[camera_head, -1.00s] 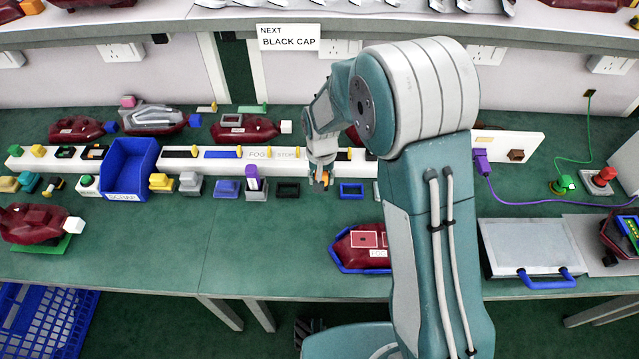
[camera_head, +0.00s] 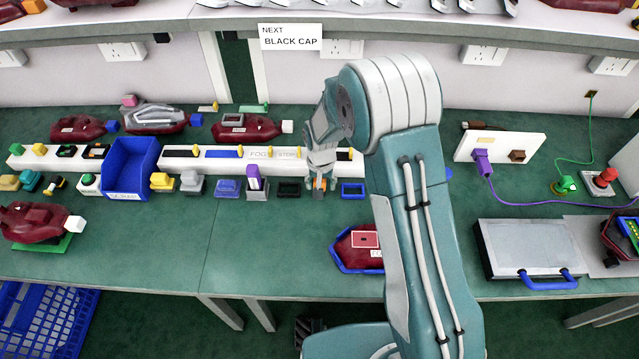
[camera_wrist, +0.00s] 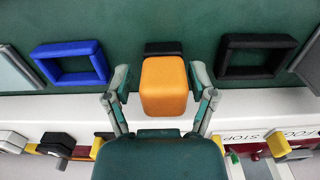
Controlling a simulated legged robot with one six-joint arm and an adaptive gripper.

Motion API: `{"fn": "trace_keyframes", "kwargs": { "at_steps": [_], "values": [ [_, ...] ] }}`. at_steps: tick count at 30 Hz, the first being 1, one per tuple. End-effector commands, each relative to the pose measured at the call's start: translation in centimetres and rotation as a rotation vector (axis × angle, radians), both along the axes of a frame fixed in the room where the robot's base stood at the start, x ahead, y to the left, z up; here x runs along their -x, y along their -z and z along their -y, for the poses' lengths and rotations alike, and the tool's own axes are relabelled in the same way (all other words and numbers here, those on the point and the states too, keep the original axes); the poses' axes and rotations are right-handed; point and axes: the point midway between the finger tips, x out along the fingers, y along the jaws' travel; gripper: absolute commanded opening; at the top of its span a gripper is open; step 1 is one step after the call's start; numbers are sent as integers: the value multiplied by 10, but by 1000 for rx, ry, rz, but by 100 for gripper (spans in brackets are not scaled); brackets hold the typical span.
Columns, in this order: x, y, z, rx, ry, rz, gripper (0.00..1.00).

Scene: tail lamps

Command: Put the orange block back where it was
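The orange block (camera_wrist: 164,86) stands upright in the middle of the wrist view, with a dark piece (camera_wrist: 163,48) showing just beyond its far edge. My gripper (camera_wrist: 162,87) has one finger on each side of the block. A gap shows at the left finger, and the right finger is very close to the block, so the fingers look open around it. In the head view my gripper (camera_head: 319,184) points down at the row of parts in front of the white strip, with a bit of orange between its fingers. The block's underside is hidden.
A black frame (camera_head: 288,189) and a blue frame (camera_head: 352,190) flank the block closely. The white strip (camera_head: 180,160) runs behind. A purple-topped part (camera_head: 254,180) and a blue bin (camera_head: 130,168) stand farther left. A dark red lamp (camera_head: 357,250) lies in front; the bench left of it is clear.

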Motion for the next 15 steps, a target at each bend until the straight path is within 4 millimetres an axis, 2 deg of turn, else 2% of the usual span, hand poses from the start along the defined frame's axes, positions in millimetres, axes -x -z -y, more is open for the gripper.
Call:
{"fn": "trace_keyframes", "kwargs": {
  "at_steps": [10, 15],
  "values": [
    [0, 0, -2, 2, 0, 0, 82],
    [-1, -17, -2, 1, 0, 3, 82]
  ]
}}
